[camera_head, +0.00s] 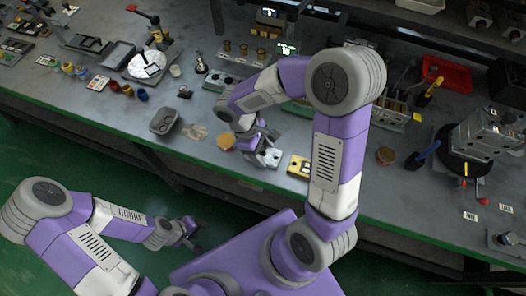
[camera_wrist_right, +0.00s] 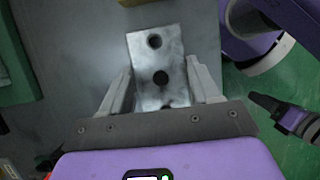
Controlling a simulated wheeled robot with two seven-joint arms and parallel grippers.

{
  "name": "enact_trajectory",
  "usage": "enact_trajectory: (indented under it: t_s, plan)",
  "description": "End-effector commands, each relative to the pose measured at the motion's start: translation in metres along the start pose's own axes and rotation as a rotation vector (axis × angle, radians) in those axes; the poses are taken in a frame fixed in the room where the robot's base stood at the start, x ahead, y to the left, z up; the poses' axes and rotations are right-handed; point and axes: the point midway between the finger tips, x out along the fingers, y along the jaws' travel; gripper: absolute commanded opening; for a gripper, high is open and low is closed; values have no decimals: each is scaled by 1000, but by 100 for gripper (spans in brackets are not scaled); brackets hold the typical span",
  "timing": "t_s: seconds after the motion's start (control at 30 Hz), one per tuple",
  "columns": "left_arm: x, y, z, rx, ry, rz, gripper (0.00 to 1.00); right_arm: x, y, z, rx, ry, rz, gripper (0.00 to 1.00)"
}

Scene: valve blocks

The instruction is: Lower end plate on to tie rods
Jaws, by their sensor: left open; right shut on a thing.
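The end plate (camera_wrist_right: 160,72) is a grey metal plate with round holes in a row, between the fingers of my right gripper (camera_wrist_right: 163,92) in the wrist view. In the head view the plate (camera_head: 271,158) shows at the right gripper (camera_head: 262,148), near the bench's front edge. The right gripper is shut on it. My left gripper (camera_head: 190,232) is open and empty, in front of the bench, away from the plate. A metal block assembly (camera_head: 482,138) stands on a black round base at the right. I cannot make out the tie rods clearly.
A yellow block (camera_head: 298,167) lies just right of the plate. A grey dish (camera_head: 163,121) and an orange disc (camera_head: 226,141) lie to its left. A row of metal blocks (camera_head: 393,108) stands behind my right arm. A red tray (camera_head: 447,74) and blue-handled tool (camera_head: 424,155) lie right.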

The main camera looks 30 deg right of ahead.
Motion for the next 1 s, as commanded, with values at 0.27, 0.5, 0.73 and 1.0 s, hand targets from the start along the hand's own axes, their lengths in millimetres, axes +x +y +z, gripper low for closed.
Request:
enact_trajectory:
  t_s: [0.27, 0.5, 0.73, 1.0]
  plan:
    - [-22, 8, 1, 0, 0, 0, 51, -52, 0, 21, 2, 5, 3, 20]
    - [-35, 13, 2, 0, 0, 0, 51, -87, 2, 35, 2, 4, 3, 20]
    - [-68, 25, 3, 0, 0, 0, 51, -119, 28, 46, 8, 0, -3, 20]
    - [-125, 47, 6, 0, 0, 0, 51, -160, 87, 67, 15, 1, -5, 20]
